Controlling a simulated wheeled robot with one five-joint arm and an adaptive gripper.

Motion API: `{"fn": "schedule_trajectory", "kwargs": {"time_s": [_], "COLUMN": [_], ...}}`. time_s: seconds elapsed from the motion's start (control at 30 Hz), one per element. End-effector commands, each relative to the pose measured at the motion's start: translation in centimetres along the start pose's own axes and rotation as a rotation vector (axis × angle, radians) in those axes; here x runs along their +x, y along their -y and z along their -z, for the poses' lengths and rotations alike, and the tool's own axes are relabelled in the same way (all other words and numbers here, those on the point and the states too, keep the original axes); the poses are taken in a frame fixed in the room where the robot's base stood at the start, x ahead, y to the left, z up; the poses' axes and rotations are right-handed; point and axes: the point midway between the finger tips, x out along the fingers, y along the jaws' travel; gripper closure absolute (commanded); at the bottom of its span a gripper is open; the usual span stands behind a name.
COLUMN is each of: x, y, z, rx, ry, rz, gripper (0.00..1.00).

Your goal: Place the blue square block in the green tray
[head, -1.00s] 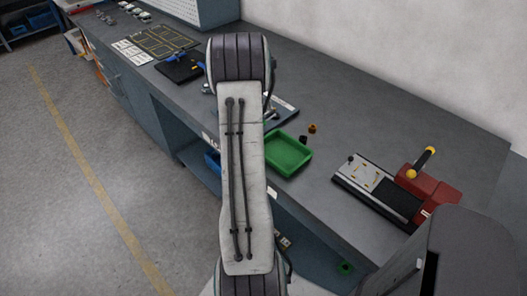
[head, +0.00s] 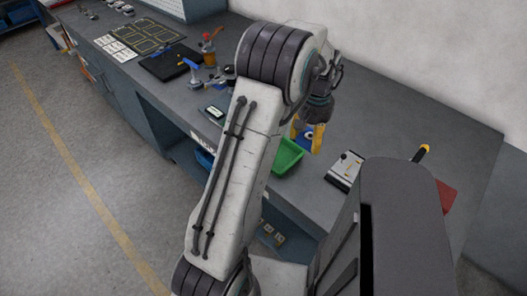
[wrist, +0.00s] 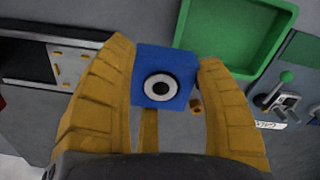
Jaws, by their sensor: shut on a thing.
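The blue square block (wrist: 163,75), with a white and black ring on its face, sits between the yellow fingers of my gripper (wrist: 165,57) in the wrist view. My gripper is shut on it. In the head view, my gripper (head: 309,135) holds the block (head: 308,133) above the bench, just right of the green tray (head: 288,156). My arm hides the tray's left part there. In the wrist view, the empty-looking green tray (wrist: 232,66) lies beyond the block, up and to the right; the block is outside it in the picture.
Tools and a black mat (head: 170,63) lie at the left. Bench space behind my gripper is clear.

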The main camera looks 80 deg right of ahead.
Motion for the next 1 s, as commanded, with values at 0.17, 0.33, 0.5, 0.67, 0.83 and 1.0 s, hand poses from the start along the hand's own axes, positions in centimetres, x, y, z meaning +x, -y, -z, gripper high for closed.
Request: {"fn": "schedule_trajectory", "kwargs": {"time_s": [0.17,0.33,0.5,0.67,0.83,1.0], "x": [0.1,1.6,3.5,5.1,6.2,6.7], "y": [-0.8,1.6,4.9,7.5,9.2,9.8], "z": [-0.1,0.2,0.8,1.3,1.6,1.8], "rx": [0.028,0.028,0.028,0.03,0.03,0.033], "ry": [-0.001,0.002,0.002,0.001,-0.001,-0.002], "rz": [0.0,0.0,0.0,-0.001,-0.001,-0.001], "gripper": [0.73,0.73,0.73,0.73,0.73,0.73]}}
